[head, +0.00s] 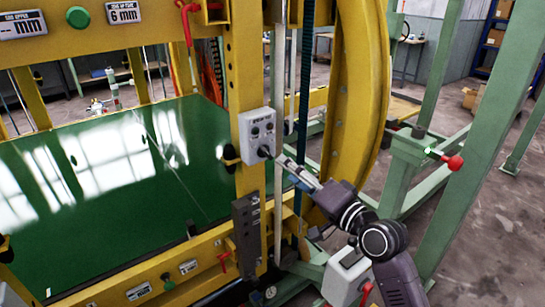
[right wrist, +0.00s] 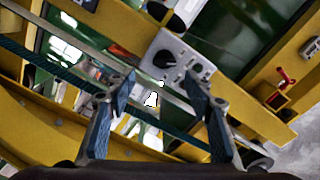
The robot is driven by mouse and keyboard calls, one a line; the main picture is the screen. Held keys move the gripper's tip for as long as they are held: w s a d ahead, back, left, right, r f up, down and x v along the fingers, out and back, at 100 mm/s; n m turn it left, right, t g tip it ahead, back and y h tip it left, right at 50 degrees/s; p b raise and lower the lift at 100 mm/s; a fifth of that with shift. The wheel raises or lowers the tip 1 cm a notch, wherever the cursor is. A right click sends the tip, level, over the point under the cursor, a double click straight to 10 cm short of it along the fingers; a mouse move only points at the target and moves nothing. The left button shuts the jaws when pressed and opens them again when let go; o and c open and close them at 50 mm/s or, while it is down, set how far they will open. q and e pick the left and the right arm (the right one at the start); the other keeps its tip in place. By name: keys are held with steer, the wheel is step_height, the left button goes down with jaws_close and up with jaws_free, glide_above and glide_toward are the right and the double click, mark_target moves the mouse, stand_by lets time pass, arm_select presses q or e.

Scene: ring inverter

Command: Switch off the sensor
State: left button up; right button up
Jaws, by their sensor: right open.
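The sensor is most likely the small grey control box (head: 258,137) on the yellow upright; its label is too small to read surely. It has dark round knobs on its face. It also shows in the right wrist view (right wrist: 171,50), tilted, just beyond the fingers. My right gripper (head: 280,162) is at the lower right of the box, close to its lower knob. In the right wrist view my right gripper (right wrist: 160,82) is open, with nothing between its two blue-padded fingers. I cannot tell whether a fingertip touches the box. My left gripper is not in view.
A yellow frame holds a glossy green panel (head: 110,165) left of the box. A curved yellow ring (head: 355,100) stands to the right, close to my right arm. Green posts (head: 485,140) and a red-knobbed lever (head: 455,162) are farther right. A red handle (right wrist: 285,77) shows in the right wrist view.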

mark_target(270, 155)
steer(key=x, duration=0.2)
steer(key=p+x, duration=0.1)
steer(key=x, duration=0.1)
steer(key=r+x, duration=0.1)
steer(key=x, duration=0.1)
steer(key=shift+w+a+p, duration=0.1)
steer(key=shift+a+p, duration=0.15)
steer(key=shift+p, duration=0.05)
steer(key=shift+w+a+f, duration=0.15)
steer(key=shift+w+a, duration=0.2)
steer(key=shift+w, duration=0.2)
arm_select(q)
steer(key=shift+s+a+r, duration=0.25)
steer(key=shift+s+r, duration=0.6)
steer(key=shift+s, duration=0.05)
